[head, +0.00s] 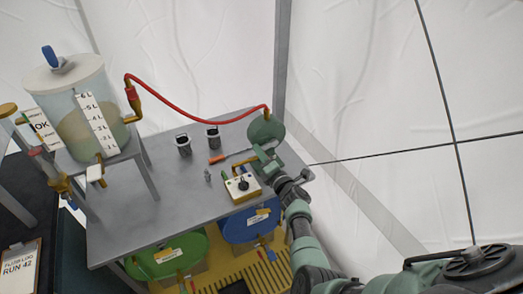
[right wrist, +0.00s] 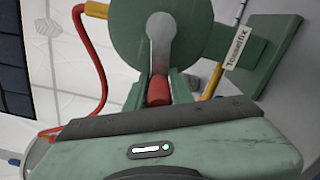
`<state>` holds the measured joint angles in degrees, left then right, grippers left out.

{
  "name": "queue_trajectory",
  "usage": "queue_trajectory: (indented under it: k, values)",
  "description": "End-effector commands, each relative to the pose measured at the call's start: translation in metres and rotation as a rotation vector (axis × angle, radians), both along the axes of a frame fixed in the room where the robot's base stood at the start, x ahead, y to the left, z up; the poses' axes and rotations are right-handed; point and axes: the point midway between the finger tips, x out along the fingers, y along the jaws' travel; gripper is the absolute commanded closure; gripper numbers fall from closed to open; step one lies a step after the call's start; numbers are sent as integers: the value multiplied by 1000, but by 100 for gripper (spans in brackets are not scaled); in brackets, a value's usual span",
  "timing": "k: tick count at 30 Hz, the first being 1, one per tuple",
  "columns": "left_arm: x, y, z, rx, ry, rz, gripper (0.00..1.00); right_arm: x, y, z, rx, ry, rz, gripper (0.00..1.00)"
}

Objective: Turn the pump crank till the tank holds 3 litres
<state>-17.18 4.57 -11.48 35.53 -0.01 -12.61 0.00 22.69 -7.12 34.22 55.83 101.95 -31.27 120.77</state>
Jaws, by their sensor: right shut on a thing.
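The clear tank (head: 82,120) stands on a metal frame at the left of the head view, with a white litre scale (head: 98,122) on its front. Brownish liquid is in it, but I cannot read the level exactly from this slant. The green round pump (head: 266,130) is at the table's back right; it fills the top of the right wrist view (right wrist: 135,40). Its grey crank arm (right wrist: 160,45) points down to a red handle (right wrist: 158,92). My right gripper (head: 262,158) is shut on that handle. My left gripper is not in view.
A red hose (head: 190,103) arches from pump to tank. The grey table (head: 160,215) also holds two dark cups (head: 183,145), an orange-handled thing (head: 216,159) and a cream switch box (head: 242,187) close beside my right gripper. Green and blue-lidded containers stand below.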

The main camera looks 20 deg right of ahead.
Motion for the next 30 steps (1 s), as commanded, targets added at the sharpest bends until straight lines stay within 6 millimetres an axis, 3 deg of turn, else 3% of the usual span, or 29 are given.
queue_trajectory:
  k: [1,3,26,27,29,30]
  values:
    - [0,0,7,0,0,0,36,3,0,13,22,-13,1,100]
    - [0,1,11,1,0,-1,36,4,0,15,58,-12,2,100]
    - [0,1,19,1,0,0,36,4,-4,20,151,-13,-3,100]
    - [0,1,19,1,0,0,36,4,-4,20,151,-13,-5,72]
    - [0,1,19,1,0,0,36,4,-4,20,151,-12,-4,57]
    - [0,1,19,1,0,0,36,4,-4,19,151,-10,-5,57]
